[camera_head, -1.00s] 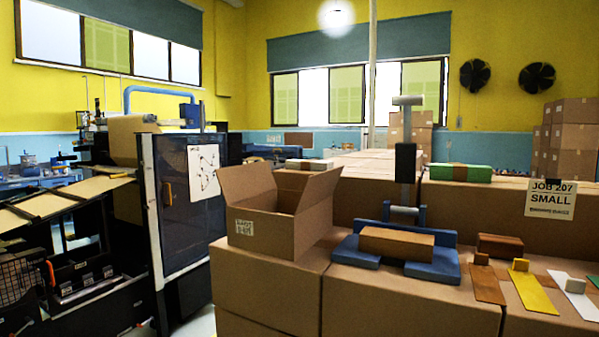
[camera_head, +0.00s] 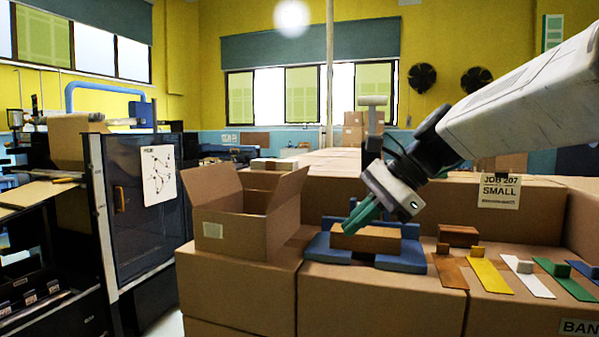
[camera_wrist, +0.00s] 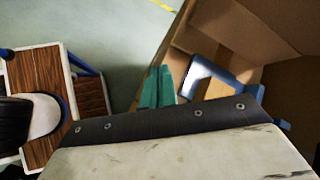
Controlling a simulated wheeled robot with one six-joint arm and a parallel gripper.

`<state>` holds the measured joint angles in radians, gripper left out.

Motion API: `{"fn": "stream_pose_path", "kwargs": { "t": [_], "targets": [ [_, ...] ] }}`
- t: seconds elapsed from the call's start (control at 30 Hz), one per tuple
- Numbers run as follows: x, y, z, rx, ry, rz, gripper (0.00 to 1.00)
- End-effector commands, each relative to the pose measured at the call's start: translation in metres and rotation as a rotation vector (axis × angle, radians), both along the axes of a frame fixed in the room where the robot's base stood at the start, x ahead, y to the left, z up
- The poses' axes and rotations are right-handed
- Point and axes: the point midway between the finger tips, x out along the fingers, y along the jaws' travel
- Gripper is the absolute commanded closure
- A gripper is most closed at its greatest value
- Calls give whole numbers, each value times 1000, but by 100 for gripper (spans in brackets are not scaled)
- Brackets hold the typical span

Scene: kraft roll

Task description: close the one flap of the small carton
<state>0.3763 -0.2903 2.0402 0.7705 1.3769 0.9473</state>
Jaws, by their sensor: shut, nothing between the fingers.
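A small brown carton (camera_head: 372,239) sits in a blue cradle (camera_head: 402,262) on top of large boxes. No raised flap can be made out on it. To its left stands a larger open carton (camera_head: 230,228) with flaps standing up at its left and right and a pale label on its front. My gripper (camera_head: 352,226), with green fingers, is shut and empty. It points down and left, in front of the small carton's left part in the head view; touching or apart cannot be told. In the wrist view the shut fingers (camera_wrist: 157,88) show beside brown cardboard.
Coloured strips with small blocks, including a yellow one (camera_head: 490,276), lie right of the cradle. A JOB 207 SMALL sign (camera_head: 499,191) hangs on a box behind. A dark cabinet (camera_head: 140,220) stands left.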

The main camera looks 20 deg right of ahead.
Motion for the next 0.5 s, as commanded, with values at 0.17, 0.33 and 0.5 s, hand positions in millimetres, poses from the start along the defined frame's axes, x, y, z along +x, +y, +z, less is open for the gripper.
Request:
{"fn": "stream_pose_path", "kwargs": {
  "t": [0.17, 0.33, 0.5],
  "targets": [
    [76, -56, 58, 381, 123, -344, 100],
    [104, -85, 83, 564, 182, -466, 100],
    [115, -79, 83, 596, 194, -480, 100]
  ]
}}
